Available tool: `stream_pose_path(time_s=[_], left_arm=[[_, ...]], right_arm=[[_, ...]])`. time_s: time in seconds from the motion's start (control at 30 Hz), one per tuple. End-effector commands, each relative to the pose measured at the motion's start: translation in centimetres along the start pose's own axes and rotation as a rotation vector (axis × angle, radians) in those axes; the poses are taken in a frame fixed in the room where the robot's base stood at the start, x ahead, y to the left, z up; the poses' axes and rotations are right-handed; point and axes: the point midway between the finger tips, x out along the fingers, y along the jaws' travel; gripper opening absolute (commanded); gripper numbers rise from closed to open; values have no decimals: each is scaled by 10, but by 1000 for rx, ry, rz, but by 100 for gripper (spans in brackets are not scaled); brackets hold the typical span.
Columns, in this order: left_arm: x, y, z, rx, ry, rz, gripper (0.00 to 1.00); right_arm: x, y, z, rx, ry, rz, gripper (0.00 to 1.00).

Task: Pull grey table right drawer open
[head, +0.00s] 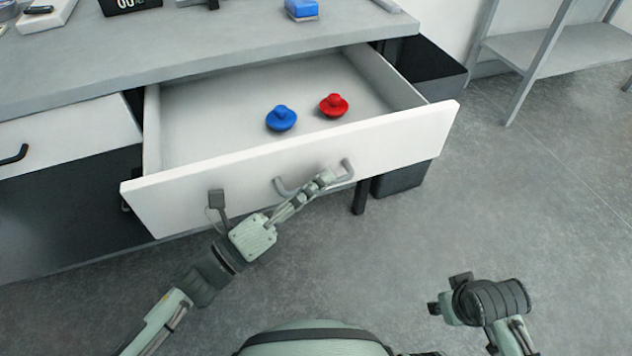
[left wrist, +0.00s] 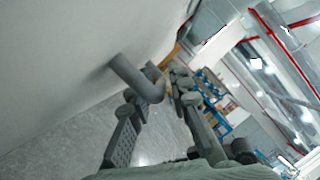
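The grey table's right drawer (head: 290,165) stands well open in the head view, its white front tilted across the picture. Its grey bar handle (head: 346,170) is partly hidden by my left gripper (head: 322,181). The handle (left wrist: 138,78) also shows in the left wrist view, running out from the white drawer front (left wrist: 70,60) and in between the fingers of my left gripper (left wrist: 165,88). The fingers look closed around it. My right gripper (head: 447,300) is at the lower right, away from the table; its fingers are too unclear to judge.
A blue knobbed object (head: 281,119) and a red one (head: 334,105) lie in the drawer. The grey tabletop (head: 200,50) carries a blue block (head: 301,9). A dark bin (head: 428,70) stands right of the drawer. Floor at right is clear up to a grey shelf (head: 550,47).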

Motion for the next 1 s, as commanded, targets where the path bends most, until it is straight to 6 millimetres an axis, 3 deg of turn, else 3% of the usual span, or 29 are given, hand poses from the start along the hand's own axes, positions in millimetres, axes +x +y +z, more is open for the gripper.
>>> stream_pose_path(time_s=[0.17,0.6,0.8,1.0], left_arm=[[-15,1,-1,-2,0,4,19],[-102,0,-1,-2,0,3,19],[-118,0,0,0,-1,1,19],[-120,0,0,0,0,0,19]], right_arm=[[0,0,0,0,1,0,38],[0,0,1,-2,-2,1,38],[0,0,1,-2,-2,1,38],[0,0,1,-2,-2,0,38]])
